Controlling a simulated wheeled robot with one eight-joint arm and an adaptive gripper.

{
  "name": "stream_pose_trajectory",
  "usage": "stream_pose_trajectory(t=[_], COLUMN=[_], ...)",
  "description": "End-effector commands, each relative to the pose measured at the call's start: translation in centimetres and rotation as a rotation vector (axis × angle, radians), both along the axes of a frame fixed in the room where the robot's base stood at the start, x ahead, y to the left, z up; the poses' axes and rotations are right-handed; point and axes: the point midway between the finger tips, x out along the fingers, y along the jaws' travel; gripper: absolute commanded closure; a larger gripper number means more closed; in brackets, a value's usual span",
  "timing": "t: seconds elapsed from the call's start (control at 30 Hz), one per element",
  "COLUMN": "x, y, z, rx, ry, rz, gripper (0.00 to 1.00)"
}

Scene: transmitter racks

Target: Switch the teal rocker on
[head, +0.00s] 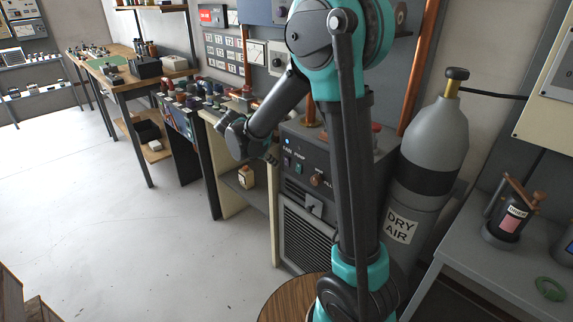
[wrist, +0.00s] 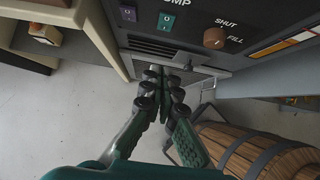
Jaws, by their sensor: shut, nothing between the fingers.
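The teal rocker (wrist: 166,21) is on the dark control panel under a label ending in "MP"; it also shows small in the head view (head: 299,168) under "PUMP". Its "0" and "I" marks show faintly; I cannot tell which side is pressed. A darker rocker (wrist: 127,12) is to its left. My gripper (wrist: 168,80) is shut and empty, its fingertips below the teal rocker in the wrist view and apart from it. In the head view my gripper (head: 271,158) is just left of the panel front, partly hidden by my wrist.
A brown knob (wrist: 215,38) marked SHUT and FILL sits right of the rocker. A vent grille lies below the panel. A wooden barrel (wrist: 270,150) stands below right. A shelf unit (wrist: 75,20) is to the left. A grey gas cylinder (head: 432,140) stands right of the cabinet.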

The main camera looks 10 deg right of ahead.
Motion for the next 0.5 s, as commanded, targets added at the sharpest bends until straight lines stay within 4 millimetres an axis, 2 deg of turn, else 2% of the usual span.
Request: stream_pose_trajectory(t=[0.3, 0.5], x=[-0.4, 0.1], y=[0.4, -0.3], z=[-0.3, -1.5], rx=[0.0, 0.0], ry=[-0.001, 0.0], rz=[0.001, -0.001], gripper=[1.0, 1.0])
